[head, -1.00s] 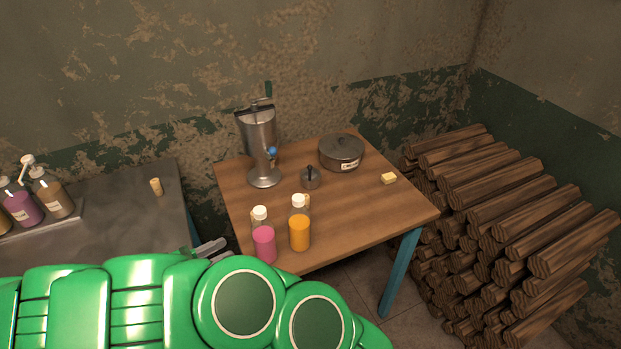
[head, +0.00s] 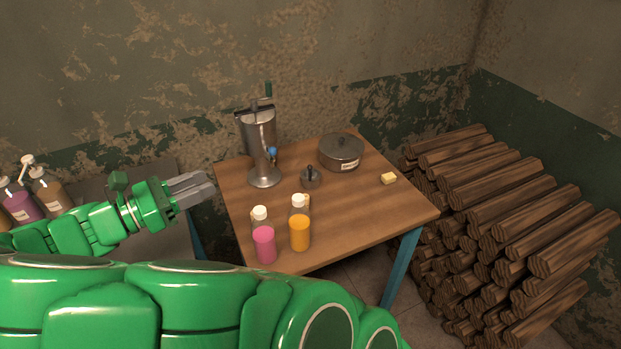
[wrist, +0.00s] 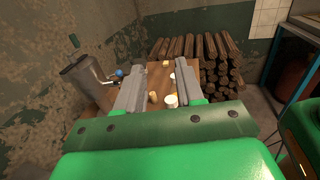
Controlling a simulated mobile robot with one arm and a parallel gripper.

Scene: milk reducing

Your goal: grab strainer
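No object in view is plainly a strainer. A small grey metal piece with a dark upright handle (head: 310,177) stands mid-table, between the metal dispenser (head: 262,150) and the lidded pot (head: 341,152); I cannot tell whether it is the strainer. My gripper (head: 210,186) is over the left edge of the wooden table (head: 365,215), left of the dispenser and apart from everything. In the wrist view my gripper (wrist: 158,72) has its two grey fingers apart with nothing held between them. The dispenser (wrist: 85,84) also shows there, left of the fingers.
A pink bottle (head: 264,240) and an orange bottle (head: 299,228) stand at the table's front. A yellow block (head: 388,178) lies at the right. Stacked logs (head: 500,220) fill the floor right of the table. Bottles (head: 50,192) stand on the left counter. The table's right front is clear.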

